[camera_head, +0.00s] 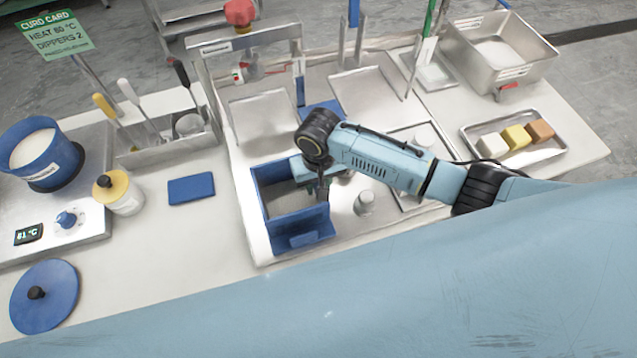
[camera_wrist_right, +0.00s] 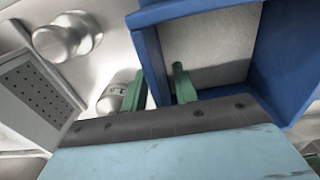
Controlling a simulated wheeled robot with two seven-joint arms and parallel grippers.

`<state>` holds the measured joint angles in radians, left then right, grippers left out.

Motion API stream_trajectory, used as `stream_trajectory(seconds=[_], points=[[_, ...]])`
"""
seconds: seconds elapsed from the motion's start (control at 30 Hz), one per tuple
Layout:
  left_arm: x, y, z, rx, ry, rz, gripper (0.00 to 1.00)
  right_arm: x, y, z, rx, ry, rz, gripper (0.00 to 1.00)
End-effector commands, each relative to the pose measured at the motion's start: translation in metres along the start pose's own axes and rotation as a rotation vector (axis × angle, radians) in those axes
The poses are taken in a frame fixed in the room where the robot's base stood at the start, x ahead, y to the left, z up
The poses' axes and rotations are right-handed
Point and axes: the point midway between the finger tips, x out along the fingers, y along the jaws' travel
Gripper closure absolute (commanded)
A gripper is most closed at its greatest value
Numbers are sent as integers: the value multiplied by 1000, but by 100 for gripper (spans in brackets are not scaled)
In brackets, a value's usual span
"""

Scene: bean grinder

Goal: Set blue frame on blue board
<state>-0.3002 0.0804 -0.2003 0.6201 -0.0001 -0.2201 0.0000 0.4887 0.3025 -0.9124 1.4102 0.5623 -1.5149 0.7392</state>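The blue frame (camera_head: 303,229) is an open box-shaped surround on the left front of the pale metal station, with a grey surface inside it. Its blue wall also shows in the right wrist view (camera_wrist_right: 150,50). My right gripper (camera_head: 322,194) is low at the frame's right wall. In the wrist view its green fingers (camera_wrist_right: 160,88) stand on either side of that wall, with a pale gap beside one finger. A flat blue board (camera_head: 191,188) lies on the counter left of the station. Another blue panel (camera_head: 322,110) lies at the station's back, partly hidden by my arm. My left gripper is out of view.
A metal cylinder (camera_head: 365,202) stands right of the frame; metal knobs show in the wrist view (camera_wrist_right: 66,38). A yellow-topped jar (camera_head: 120,193) and a utensil holder (camera_head: 165,150) flank the flat blue board. A post with a red knob (camera_head: 239,14) rises behind.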

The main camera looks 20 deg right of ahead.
Motion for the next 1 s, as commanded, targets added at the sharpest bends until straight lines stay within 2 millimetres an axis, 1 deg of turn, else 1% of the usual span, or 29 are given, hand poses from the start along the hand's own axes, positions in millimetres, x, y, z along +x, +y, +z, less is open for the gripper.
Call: stream_trajectory(seconds=[0.17, 0.3, 0.5, 0.6, 0.7, 1.0], points=[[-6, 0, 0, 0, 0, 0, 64, -35, 0, -1, 0, 4, -2, 71], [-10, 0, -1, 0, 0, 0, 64, -68, 0, -1, -1, 5, -2, 71], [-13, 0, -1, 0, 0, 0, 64, -105, 0, -1, 0, 3, -3, 71], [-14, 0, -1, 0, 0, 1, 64, -116, 0, -1, 0, 2, -2, 71], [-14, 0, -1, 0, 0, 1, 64, -122, 0, -1, 0, 1, 0, 71], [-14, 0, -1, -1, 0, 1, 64, -124, 0, 0, 1, 0, -1, 71]])
